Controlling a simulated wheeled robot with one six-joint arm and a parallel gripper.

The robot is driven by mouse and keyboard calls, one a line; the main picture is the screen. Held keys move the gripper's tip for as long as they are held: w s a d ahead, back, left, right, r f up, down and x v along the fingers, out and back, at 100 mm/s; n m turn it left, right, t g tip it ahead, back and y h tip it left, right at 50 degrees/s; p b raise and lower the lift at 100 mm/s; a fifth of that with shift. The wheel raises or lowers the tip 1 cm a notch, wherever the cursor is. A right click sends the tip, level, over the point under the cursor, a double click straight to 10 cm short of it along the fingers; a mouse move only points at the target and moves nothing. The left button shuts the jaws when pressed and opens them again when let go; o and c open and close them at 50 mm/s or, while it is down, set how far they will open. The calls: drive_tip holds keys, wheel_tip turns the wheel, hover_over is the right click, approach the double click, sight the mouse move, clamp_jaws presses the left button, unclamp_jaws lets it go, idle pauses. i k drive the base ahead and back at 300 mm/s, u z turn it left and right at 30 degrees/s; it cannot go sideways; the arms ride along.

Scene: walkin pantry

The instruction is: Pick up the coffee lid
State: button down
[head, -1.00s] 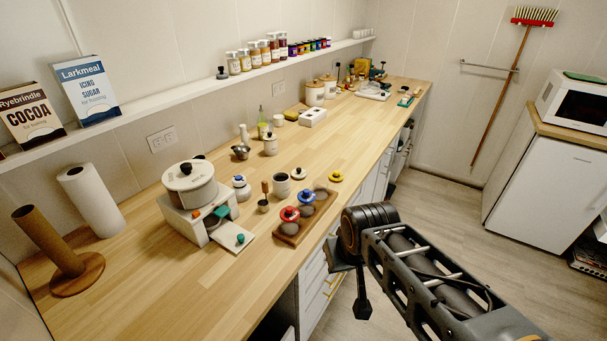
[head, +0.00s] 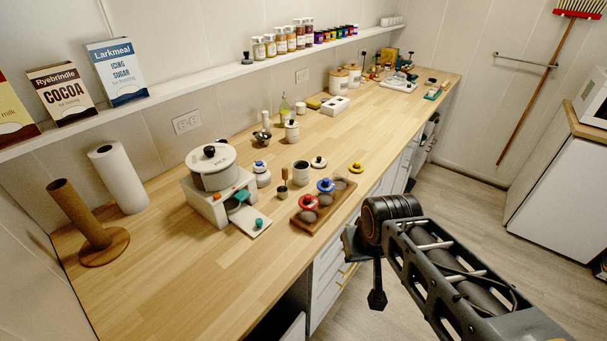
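No lid carries a readable coffee label. Loose lids lie on the wooden counter: a white lid with a dark knob (head: 318,162), a yellow lid (head: 356,168), a blue lid (head: 325,185) and a red lid (head: 307,202). The blue and red ones are at a brown wooden holder (head: 331,217) with dark round pieces. An open white cup with dark contents (head: 300,173) stands just left of the white lid. My gripper (head: 377,298) shows only partly, hanging below my arm past the counter's front edge, apart from all lids. Its fingers cannot be made out clearly.
A white pot on a cooker (head: 212,170), a small jar (head: 262,175), a wooden-handled tool (head: 284,188) and a lidded jar (head: 292,131) stand nearby. Paper towel (head: 118,180) and a bare roll holder (head: 80,220) are left. Front-left counter and the floor (head: 440,190) are clear.

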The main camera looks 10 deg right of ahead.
sight(319, 162)
drive_tip(key=z, duration=1.9)
drive_tip(key=i, duration=1.55)
drive_tip(key=u, duration=3.3)
drive_tip(key=i, duration=0.5)
drive_tip(key=u, duration=0.1)
